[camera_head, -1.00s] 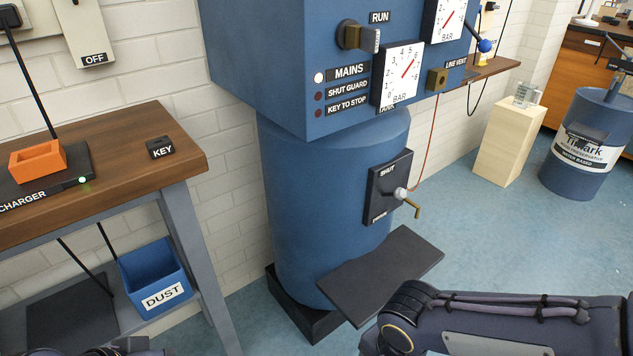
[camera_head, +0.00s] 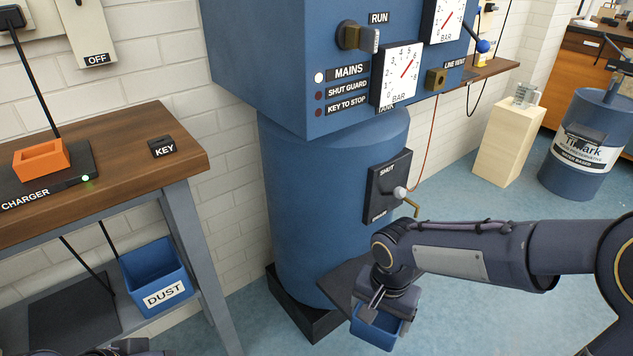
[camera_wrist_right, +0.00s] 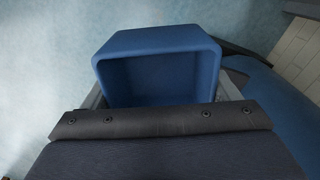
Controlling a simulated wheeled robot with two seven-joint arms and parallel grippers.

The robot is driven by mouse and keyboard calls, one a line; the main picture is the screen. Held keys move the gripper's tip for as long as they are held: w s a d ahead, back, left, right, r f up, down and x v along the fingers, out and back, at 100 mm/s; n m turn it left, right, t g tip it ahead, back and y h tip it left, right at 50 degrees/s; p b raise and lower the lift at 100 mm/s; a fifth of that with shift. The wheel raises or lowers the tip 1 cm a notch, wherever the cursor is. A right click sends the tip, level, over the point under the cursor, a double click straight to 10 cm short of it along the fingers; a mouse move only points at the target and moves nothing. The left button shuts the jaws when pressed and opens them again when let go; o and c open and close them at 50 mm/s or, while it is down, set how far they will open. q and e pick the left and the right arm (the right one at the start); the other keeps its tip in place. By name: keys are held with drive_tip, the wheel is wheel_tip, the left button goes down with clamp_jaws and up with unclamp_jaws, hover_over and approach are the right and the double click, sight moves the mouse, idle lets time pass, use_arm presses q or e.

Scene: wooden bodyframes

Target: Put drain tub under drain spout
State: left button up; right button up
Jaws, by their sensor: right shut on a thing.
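A blue open-topped tub (camera_head: 374,331) hangs in my right gripper (camera_head: 378,299), low in the head view, in front of the dark shelf plate. My right gripper is shut on its near wall; the tub also fills the middle of the right wrist view (camera_wrist_right: 160,75) and looks empty. The dark shelf plate (camera_head: 343,283) below the spout is partly hidden by my right arm. My left gripper is not clearly visible.
A wooden bench (camera_head: 120,150) stands at left with a charger and an orange tray (camera_head: 40,159). A blue dust bin (camera_head: 155,277) sits on its lower shelf. A pale wooden block (camera_head: 508,140) and a blue drum (camera_head: 583,150) stand at right. Blue floor (camera_head: 480,310) is open.

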drive_tip(key=w+d+f+n, duration=0.3)
drive_tip(key=w+d, duration=0.1)
drive_tip(key=w, duration=0.4)
drive_tip(key=w+d+f+n, duration=0.3)
drive_tip(key=w+d, duration=0.1)
drive_tip(key=w, duration=0.3)
drive_tip(key=s+r+p, duration=0.4)
drive_tip(key=r+p, duration=0.8)
drive_tip(key=p, duration=0.1)
drive_tip(key=s+r+p, duration=0.4)
drive_tip(key=r+p, duration=0.8)
drive_tip(key=p, duration=0.2)
drive_tip(key=shift+s+r, duration=0.15)
drive_tip(key=shift+r, duration=0.1)
drive_tip(key=shift+a, duration=0.15)
